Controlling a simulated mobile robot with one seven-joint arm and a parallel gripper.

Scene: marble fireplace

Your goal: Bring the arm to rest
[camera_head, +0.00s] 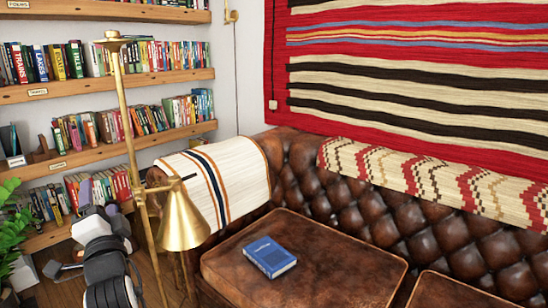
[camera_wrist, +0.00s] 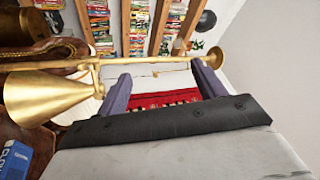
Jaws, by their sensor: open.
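My gripper (camera_head: 98,196) is at the lower left of the head view, beside the brass floor lamp (camera_head: 184,222) and in front of the bookshelves. In the wrist view my gripper (camera_wrist: 160,75) shows two purple-grey fingers spread wide apart, with nothing between them. The lamp (camera_wrist: 42,96) crosses the wrist view close to the fingers; I cannot tell whether it touches them. My arm's white and dark links stand at the lower left of the head view, left of the lamp's pole.
A brown leather sofa (camera_head: 315,262) fills the right, with a blue book (camera_head: 270,257) on its seat. A striped throw (camera_head: 222,180) covers its arm. Bookshelves (camera_head: 110,86) stand behind my arm. A green plant (camera_head: 10,230) is at the left edge. Little floor shows.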

